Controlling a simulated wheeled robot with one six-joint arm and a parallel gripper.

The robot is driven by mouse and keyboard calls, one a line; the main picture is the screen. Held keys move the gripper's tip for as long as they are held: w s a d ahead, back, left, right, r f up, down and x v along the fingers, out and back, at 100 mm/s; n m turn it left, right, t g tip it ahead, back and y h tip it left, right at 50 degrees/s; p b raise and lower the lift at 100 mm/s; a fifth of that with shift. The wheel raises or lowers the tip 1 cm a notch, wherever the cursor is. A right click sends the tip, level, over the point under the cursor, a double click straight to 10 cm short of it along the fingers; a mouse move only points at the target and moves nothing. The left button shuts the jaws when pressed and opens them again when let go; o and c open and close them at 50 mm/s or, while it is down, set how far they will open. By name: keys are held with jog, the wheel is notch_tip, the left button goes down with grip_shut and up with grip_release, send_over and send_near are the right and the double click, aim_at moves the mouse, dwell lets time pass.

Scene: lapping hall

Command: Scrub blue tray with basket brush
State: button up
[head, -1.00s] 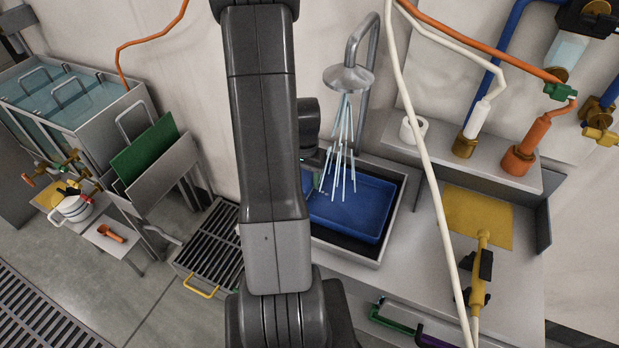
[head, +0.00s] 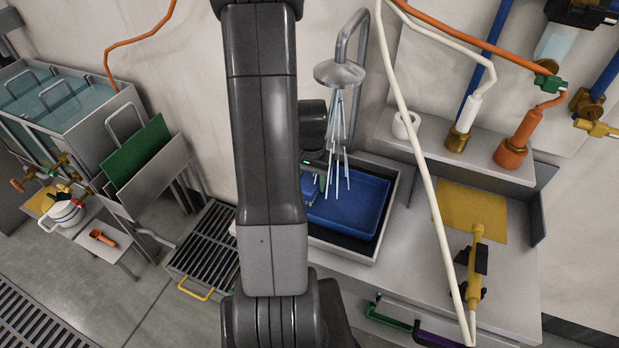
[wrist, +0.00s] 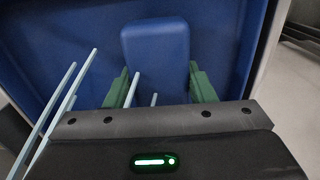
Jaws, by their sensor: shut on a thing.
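The blue tray (head: 350,210) lies in the sink basin under the running shower head, with water streaks falling over it. In the wrist view the tray (wrist: 60,40) fills the background. My gripper (wrist: 160,88) is shut on a blue block-like thing, seemingly the basket brush (wrist: 155,50), held between its green fingers over the tray. The brush's underside is hidden, so I cannot tell whether it touches the tray. In the head view my gripper (head: 322,180) is at the tray's left part, mostly hidden behind my arm.
The shower head (head: 340,73) hangs above the tray. A white hose (head: 410,140) crosses in front of the counter at right. A yellow-handled tool (head: 474,260) stands near the yellow mat (head: 470,212). A grated drain stand (head: 205,250) is left of the sink.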

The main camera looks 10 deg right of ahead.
jog(key=shift+r+p, duration=1.85)
jog(key=shift+r, duration=1)
